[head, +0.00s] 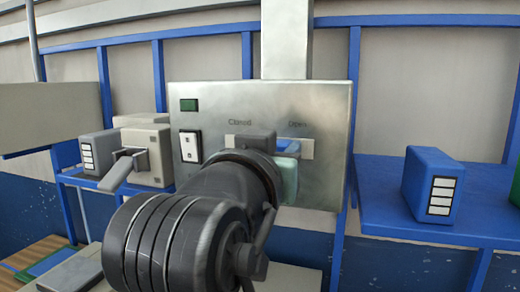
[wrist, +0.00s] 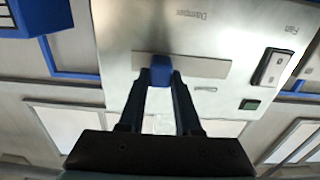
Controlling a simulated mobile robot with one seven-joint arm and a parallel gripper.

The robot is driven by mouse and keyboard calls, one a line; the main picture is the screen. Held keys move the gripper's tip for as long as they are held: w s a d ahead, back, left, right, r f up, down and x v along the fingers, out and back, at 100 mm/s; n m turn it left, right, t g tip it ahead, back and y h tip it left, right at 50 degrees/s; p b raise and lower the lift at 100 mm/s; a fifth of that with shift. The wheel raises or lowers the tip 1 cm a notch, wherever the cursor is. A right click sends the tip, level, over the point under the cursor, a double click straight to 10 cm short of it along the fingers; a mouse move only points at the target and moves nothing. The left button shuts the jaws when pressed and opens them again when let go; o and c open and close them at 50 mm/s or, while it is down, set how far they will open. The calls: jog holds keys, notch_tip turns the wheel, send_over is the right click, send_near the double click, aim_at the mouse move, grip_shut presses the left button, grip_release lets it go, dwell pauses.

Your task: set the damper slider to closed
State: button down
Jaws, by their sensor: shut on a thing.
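The damper slider is a blue knob (wrist: 161,66) on a pale horizontal track (wrist: 205,68) in the wrist view, which shows the panel upside down. The knob sits off the track's middle, toward the left end there, which is the "Open" side in the head view. My gripper (wrist: 161,82) has its two dark fingers shut on the knob, one on each side. In the head view my gripper and wrist cover much of the knob and track. The steel panel (head: 330,180) carries the labels "Closed" at left and "Open" at right.
A fan rocker switch (head: 190,146) and a green indicator (head: 188,105) are on the panel's left part. A grey box with a lever (head: 148,150) stands left of the panel. A blue box (head: 432,185) stands on the blue shelf (head: 385,205) at right.

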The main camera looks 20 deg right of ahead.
aim_at(224, 146)
jog(key=w+a, duration=0.4)
jog(key=a, duration=0.2)
jog(key=shift+w+a, duration=0.15)
jog(key=shift+a, duration=0.05)
jog(key=c, duration=0.6)
grip_release()
jog(key=shift+w+a, duration=0.15)
jog(key=shift+a, duration=0.05)
jog(key=shift+d, duration=0.1)
jog(key=b+v, duration=0.6)
jog(key=v, duration=0.7)
